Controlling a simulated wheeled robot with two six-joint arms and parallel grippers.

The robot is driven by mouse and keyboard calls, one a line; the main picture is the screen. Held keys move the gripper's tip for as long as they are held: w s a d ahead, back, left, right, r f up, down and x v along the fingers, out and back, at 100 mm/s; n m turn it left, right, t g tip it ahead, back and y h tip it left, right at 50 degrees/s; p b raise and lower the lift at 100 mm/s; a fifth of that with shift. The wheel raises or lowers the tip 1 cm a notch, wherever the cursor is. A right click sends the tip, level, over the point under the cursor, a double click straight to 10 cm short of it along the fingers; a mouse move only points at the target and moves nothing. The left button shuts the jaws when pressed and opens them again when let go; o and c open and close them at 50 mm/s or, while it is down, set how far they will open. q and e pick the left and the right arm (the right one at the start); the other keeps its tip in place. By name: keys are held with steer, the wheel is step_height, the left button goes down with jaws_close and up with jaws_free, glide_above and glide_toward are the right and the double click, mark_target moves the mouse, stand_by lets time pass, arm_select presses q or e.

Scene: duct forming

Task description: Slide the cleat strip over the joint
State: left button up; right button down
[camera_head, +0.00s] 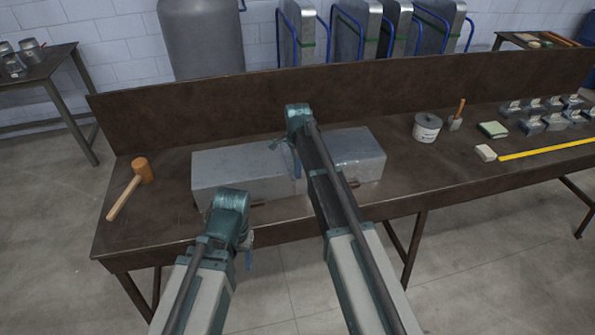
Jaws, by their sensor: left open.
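Two grey sheet-metal duct sections lie end to end on the brown workbench: the left section (235,168) and the right section (362,155). Their joint is mostly hidden behind my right arm. My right gripper (284,152) hangs over the top of the duct close to the joint; its fingers are too small and dark to tell open from shut. My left gripper (248,258) is open, low in front of the bench's front edge, partly hidden by its own wrist. I cannot make out the cleat strip clearly; it may be hidden at the joint.
A mallet (130,188) lies at the bench's left end. To the right are a white tub (427,127), a wooden-handled tool (457,115), a green pad (492,129), a pale block (485,152), a yellow rule (545,149) and several metal pieces (531,125). A backboard (400,85) closes the rear.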

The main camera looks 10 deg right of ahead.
steer(key=shift+w, duration=0.2)
steer(key=shift+w, duration=1.8)
steer(key=shift+w, duration=0.25)
steer(key=c, duration=1)
jaws_free()
steer(key=shift+r, duration=0.1)
step_height(320, 180, up, 14)
steer(key=p, duration=1.3)
steer(key=shift+p, duration=0.4)
